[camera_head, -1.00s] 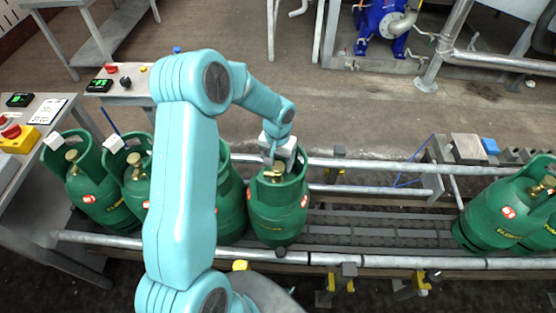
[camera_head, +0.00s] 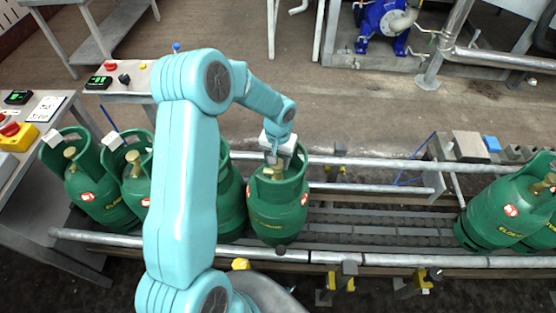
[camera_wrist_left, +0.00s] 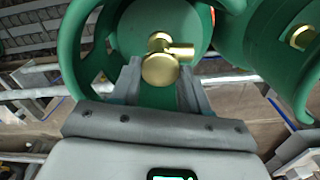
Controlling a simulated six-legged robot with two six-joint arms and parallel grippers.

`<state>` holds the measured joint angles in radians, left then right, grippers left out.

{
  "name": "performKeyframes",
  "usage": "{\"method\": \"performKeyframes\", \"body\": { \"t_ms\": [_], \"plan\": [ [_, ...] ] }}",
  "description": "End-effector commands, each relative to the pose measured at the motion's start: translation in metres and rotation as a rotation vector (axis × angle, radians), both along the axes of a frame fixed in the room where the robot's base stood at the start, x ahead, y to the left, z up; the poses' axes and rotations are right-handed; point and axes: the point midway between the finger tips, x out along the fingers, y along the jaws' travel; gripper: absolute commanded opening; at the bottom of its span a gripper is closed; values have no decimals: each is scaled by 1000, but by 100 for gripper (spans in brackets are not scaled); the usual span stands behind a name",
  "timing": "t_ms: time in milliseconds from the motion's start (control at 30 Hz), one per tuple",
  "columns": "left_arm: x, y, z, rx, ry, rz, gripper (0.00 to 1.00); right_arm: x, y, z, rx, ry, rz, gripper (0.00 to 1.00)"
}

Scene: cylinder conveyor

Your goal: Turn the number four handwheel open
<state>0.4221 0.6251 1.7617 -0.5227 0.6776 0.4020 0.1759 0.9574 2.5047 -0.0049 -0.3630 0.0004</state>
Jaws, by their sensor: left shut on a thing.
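A green gas cylinder (camera_head: 279,205) stands upright on the conveyor, just right of my arm. Its brass valve (camera_head: 277,172) sits inside the green collar. My left gripper (camera_head: 275,159) reaches down into the collar from behind. In the left wrist view, the brass handwheel (camera_wrist_left: 160,69) lies between the two grey fingers of my left gripper (camera_wrist_left: 160,83). The gripper is shut on the handwheel, with a finger at each side. The far side of the handwheel is hidden. My right gripper is not in view.
Green cylinders (camera_head: 97,190) stand close on the left, one partly behind my arm. More cylinders (camera_head: 505,210) stand at the right. Conveyor rails (camera_head: 375,163) run behind and in front. The belt (camera_head: 380,225) between is clear. A control table (camera_head: 128,82) stands at the back left.

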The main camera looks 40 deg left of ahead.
Motion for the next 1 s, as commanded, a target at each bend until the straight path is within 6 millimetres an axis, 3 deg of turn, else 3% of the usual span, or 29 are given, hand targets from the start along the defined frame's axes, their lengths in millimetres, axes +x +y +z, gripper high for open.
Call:
{"method": "performKeyframes", "body": {
  "t_ms": [400,1000],
  "plan": [
    [2,2,-6,3,-10,342,15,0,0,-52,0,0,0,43],
    [0,4,-3,1,-11,914,15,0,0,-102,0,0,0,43]
  ]
}}
